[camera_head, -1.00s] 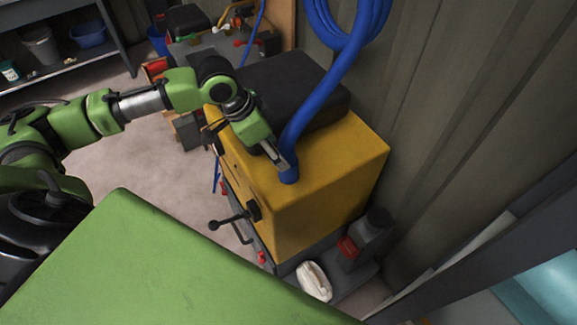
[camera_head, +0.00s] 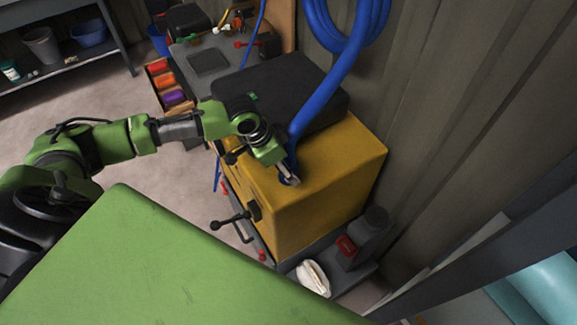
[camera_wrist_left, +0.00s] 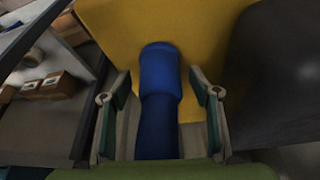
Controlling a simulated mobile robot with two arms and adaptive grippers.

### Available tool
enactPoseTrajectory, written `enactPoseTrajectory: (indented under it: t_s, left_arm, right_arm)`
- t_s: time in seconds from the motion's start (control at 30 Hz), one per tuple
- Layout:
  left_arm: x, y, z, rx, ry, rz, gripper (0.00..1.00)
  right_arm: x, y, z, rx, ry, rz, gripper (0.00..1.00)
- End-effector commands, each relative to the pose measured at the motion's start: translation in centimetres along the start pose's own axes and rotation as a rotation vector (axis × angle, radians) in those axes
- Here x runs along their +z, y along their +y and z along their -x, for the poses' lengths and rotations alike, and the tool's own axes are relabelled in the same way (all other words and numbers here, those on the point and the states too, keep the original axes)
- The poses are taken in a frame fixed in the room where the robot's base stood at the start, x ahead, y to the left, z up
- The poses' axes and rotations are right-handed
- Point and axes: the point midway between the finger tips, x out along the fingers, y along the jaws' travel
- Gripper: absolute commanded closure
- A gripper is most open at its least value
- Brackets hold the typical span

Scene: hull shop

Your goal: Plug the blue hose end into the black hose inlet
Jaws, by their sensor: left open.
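The blue hose (camera_head: 322,100) hangs from a coil on the wall and runs down to the top of the yellow machine (camera_head: 325,185). Its blue end (camera_wrist_left: 160,72), with a wider collar, shows in the left wrist view against the yellow surface. My left gripper (camera_head: 290,179) is open at the machine top, partly covering the hose end. In the left wrist view its fingers (camera_wrist_left: 161,95) stand on either side of the hose, with visible gaps. I cannot make out the black hose inlet. My right gripper is not in view.
A dark block (camera_head: 285,90) sits behind the hose on the machine. A black-handled crank (camera_head: 235,220) sticks out of its front. The corrugated wall (camera_head: 450,130) is close on the right.

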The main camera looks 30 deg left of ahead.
Motion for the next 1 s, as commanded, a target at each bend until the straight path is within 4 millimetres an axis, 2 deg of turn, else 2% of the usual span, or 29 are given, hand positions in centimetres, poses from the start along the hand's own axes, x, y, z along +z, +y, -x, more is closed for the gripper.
enactPoseTrajectory:
  t_s: [0.1, 0.4, 0.43, 0.57, 0.6, 1.0]
  left_arm:
    - [0.00, -0.01, -0.65, -0.001, 0.000, -0.001, 0.43]
    - [0.03, -0.01, -0.70, -0.001, 0.000, -0.001, 0.43]
    - [0.03, -0.01, -0.70, -0.001, 0.000, -0.001, 0.46]
    - [0.02, -0.01, -0.69, -0.001, 0.000, -0.001, 0.80]
    - [0.02, 0.00, -0.69, -0.001, 0.000, -0.001, 0.82]
    - [-0.18, -0.03, -0.42, -0.001, 0.003, -0.001, 0.82]
  right_arm:
    - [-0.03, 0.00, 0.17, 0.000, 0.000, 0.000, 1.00]
    - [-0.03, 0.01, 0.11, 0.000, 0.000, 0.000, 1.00]
    - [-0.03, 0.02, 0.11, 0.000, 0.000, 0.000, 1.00]
    - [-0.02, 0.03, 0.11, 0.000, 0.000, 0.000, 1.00]
    - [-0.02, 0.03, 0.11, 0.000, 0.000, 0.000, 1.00]
    - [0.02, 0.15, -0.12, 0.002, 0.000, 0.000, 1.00]
